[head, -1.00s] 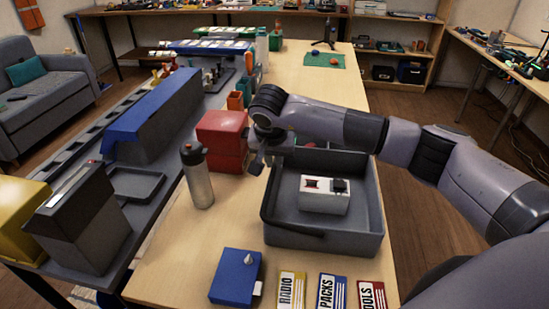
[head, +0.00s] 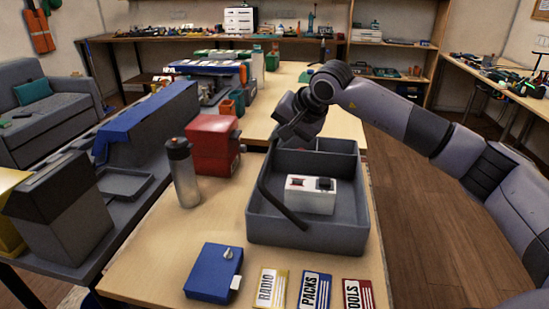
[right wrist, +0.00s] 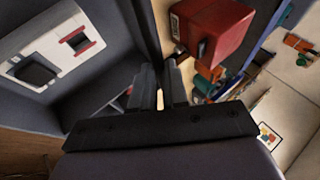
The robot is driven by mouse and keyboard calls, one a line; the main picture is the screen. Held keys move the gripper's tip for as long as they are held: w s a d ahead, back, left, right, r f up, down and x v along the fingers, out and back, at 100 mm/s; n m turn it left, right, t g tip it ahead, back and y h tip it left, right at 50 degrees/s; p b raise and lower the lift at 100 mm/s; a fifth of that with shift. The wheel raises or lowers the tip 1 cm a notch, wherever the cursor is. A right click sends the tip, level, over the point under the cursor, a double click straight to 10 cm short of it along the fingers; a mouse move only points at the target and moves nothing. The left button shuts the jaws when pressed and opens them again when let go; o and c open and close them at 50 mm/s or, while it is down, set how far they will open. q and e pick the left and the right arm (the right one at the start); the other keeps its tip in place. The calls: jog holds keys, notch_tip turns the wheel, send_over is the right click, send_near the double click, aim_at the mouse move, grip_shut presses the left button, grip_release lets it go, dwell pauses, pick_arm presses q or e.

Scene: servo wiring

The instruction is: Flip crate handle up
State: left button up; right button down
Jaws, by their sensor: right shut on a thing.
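The grey crate (head: 335,238) stands on the wooden table with its open top up. Its dark handle (head: 284,209) is tilted up at the crate's left side, with its front arm slanting down to the front of the crate. My right gripper (head: 279,137) is at the crate's back left, shut on the handle's far part. The gripped spot is mostly hidden by the gripper in the head view. In the right wrist view the fingers (right wrist: 161,88) are close together beside the crate wall. My left gripper is not in view.
A white box (head: 310,201) with a red and a black part sits inside the crate. A red bin (head: 212,146) and a grey bottle (head: 183,175) stand to the left. A blue box (head: 213,272) and labelled cards (head: 315,292) lie in front.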

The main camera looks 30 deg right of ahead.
pick_arm(q)
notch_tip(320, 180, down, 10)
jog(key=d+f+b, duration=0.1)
jog(key=b, duration=1)
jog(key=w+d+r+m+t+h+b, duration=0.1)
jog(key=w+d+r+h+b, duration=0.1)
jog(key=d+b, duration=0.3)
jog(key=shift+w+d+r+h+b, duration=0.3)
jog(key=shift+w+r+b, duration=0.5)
jog(key=shift+b, duration=0.35)
pick_arm(e)
jog(key=s+d+r+m+t+y, duration=0.1)
jog(key=s+d+m+t+y, duration=0.1)
jog(key=s+d+t+y, duration=0.3)
jog(key=shift+s+d+r+t+y, duration=0.4)
jog(key=shift+s+d+t, duration=0.2)
jog(key=shift+d, duration=1)
jog(key=c, duration=1.1)
grip_release()
jog(key=shift+s+d, duration=0.1)
